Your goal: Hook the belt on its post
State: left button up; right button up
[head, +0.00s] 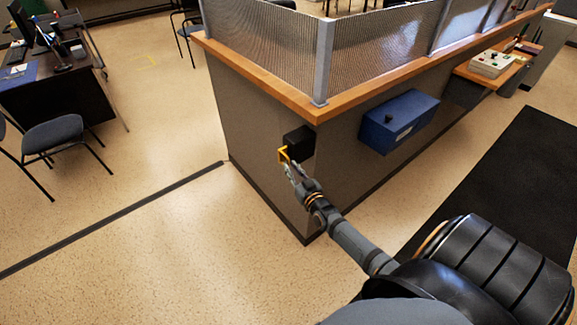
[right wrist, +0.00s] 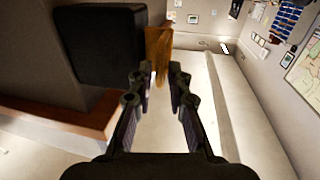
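A yellow-orange belt end piece (head: 284,154) sits at the front of a black box (head: 299,140) on the end wall of the counter. My right gripper (head: 291,168) is at this yellow piece. In the right wrist view the orange piece (right wrist: 158,48) stands just beyond and partly between the fingertips of the gripper (right wrist: 160,78). The fingers are apart, with a light gap beside the piece; firm contact is not visible. The black box (right wrist: 100,45) is at the upper left there. I cannot make out a separate post. My left gripper is not in view.
The counter has a wooden ledge (head: 262,82) and a mesh screen (head: 260,45) above. A blue box (head: 399,121) is on its long side. A dark strip (head: 110,219) crosses the open floor. A chair (head: 52,134) and desk stand left. A dark mat (head: 510,170) lies right.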

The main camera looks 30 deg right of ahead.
jog(key=shift+w+d+b, duration=0.15)
jog(key=shift+w+b, duration=0.15)
jog(key=shift+w, duration=1.2)
grip_shut()
jog(key=shift+f, duration=0.1)
